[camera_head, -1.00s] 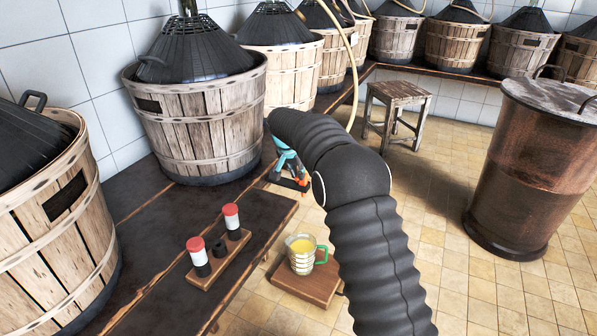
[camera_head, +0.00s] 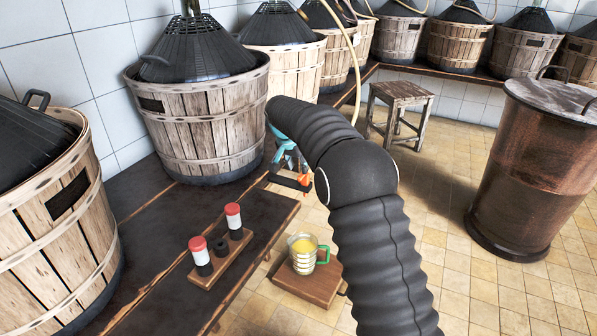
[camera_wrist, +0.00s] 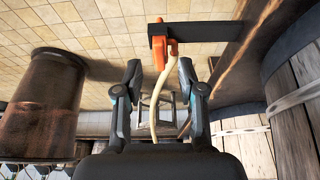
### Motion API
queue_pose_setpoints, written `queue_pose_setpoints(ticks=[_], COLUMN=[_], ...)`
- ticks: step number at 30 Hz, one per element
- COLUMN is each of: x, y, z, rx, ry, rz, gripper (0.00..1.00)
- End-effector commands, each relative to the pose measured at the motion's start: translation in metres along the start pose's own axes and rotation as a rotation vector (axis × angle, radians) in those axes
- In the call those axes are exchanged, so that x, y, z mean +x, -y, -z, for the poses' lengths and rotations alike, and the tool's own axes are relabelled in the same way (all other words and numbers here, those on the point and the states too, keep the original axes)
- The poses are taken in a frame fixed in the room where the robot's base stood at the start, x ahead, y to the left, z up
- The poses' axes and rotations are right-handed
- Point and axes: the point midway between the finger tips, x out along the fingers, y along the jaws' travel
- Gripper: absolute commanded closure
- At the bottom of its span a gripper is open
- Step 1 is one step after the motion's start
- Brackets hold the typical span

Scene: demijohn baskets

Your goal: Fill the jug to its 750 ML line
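The jug (camera_head: 302,258) is clear with a green handle, horizontal marks and yellow liquid in it. It stands upright on a low wooden board; its marks are too small to read. An orange clip or tap (camera_head: 306,181) sits at a black bracket (camera_head: 284,181) on the bench edge, above and behind the jug. In the wrist view the orange piece (camera_wrist: 160,45) and a pale hose (camera_wrist: 154,122) show near my gripper (camera_wrist: 160,68). Its fingers are apart, on either side of the hose. My gripper (camera_head: 284,148) is partly hidden by my arm in the head view.
A rack (camera_head: 238,245) with two red-capped pieces stands on the dark bench (camera_head: 150,240). Large basketed demijohns (camera_head: 200,120) line the wall. A wooden stool (camera_head: 400,92) and a rusty drum (camera_head: 530,165) stand on the tiled floor, which is mostly clear.

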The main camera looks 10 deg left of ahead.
Motion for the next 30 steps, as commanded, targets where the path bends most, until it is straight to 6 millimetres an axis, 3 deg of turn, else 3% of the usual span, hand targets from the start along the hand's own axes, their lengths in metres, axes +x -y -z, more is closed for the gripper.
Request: queue_pose_setpoints(ticks=[6,12,18,30], x=[-0.045,-0.071,-0.081,-0.081], y=[0.001,0.001,0.001,0.0], z=[0.001,0.0,0.0,0.0], rx=[0.001,0.0,0.0,0.0], ry=[-0.002,-0.001,0.0,0.0], rz=[0.002,0.002,0.001,0.001], gripper=[0.6,0.6,0.6,0.6])
